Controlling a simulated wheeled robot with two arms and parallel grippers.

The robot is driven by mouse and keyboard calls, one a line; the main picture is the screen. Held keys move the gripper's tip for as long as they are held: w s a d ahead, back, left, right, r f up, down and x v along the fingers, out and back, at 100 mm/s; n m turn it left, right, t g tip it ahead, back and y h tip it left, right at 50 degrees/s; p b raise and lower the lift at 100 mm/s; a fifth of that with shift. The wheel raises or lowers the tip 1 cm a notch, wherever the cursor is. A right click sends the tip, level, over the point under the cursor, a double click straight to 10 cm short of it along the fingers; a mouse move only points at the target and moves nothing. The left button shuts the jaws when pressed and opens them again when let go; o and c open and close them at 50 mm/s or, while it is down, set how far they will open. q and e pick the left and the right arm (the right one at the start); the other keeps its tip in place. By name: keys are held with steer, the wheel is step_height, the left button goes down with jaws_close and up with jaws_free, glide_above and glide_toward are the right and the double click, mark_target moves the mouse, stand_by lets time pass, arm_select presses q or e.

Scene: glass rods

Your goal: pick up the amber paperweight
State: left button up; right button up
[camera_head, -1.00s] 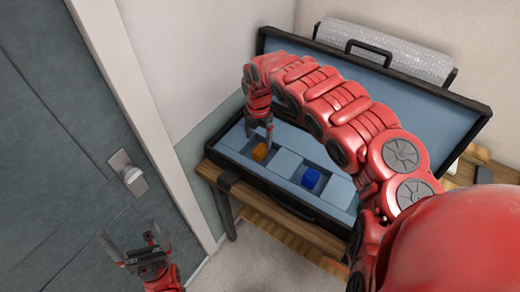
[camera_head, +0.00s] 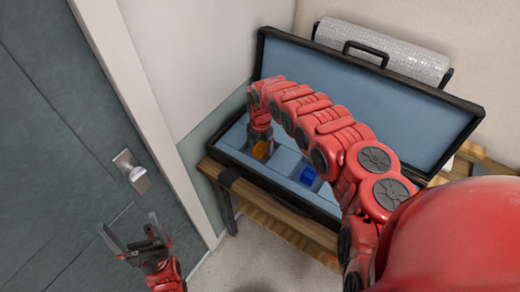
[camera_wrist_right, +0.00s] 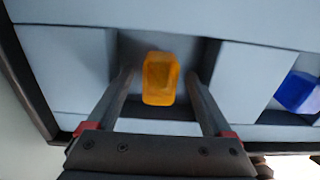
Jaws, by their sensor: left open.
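The amber paperweight (camera_head: 260,150) sits in a compartment of the open case, and it shows between my fingers in the right wrist view (camera_wrist_right: 159,78). My right gripper (camera_wrist_right: 160,80) reaches down into that compartment, one finger on each side of the paperweight. Its fingers are apart, with a gap visible on both sides of the paperweight. In the head view the right gripper (camera_head: 262,142) partly hides the paperweight. My left gripper (camera_head: 128,246) is open and empty, low at the left, away from the case.
A blue block (camera_head: 308,176) lies in another compartment, also visible in the right wrist view (camera_wrist_right: 297,92). The open case (camera_head: 350,92) stands on a wooden table (camera_head: 285,222) by the wall. A bubble-wrap roll (camera_head: 395,50) lies behind the lid. A door (camera_head: 60,120) is at left.

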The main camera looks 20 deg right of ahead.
jaws_close()
steer(key=shift+r, duration=0.15)
stand_by(0.4)
